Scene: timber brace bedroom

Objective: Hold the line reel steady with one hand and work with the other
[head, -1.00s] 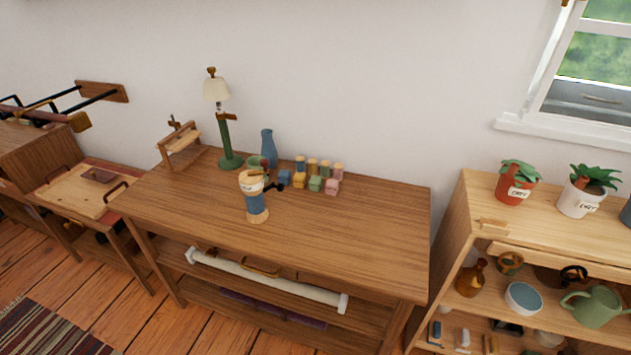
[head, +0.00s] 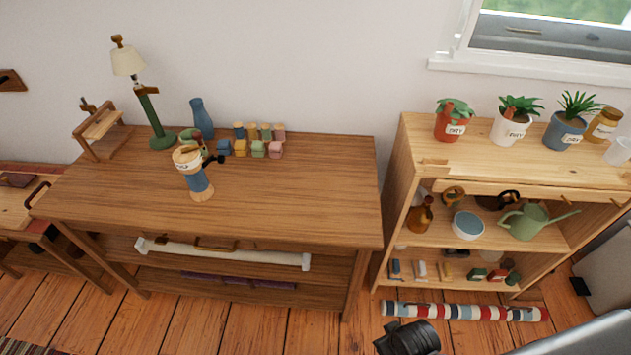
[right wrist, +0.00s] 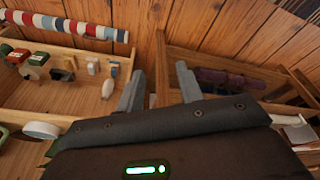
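No line reel can be named for certain. A blue and cream device with a dark side crank (head: 193,172) stands upright on the wooden table (head: 290,190) and may be it; its label is too small to read. My right gripper (right wrist: 160,80) shows in the right wrist view with its two grey fingers apart and nothing between them. It is away from the crank device, which that view does not show. My left gripper is in neither current view.
A lamp (head: 150,110), blue vase (head: 202,118) and several small coloured blocks and jars stand behind the device. The table's right half is clear. A shelf unit (head: 415,150) with plants and a watering can (head: 528,222) stands right. A striped roll (head: 465,311) lies low before it.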

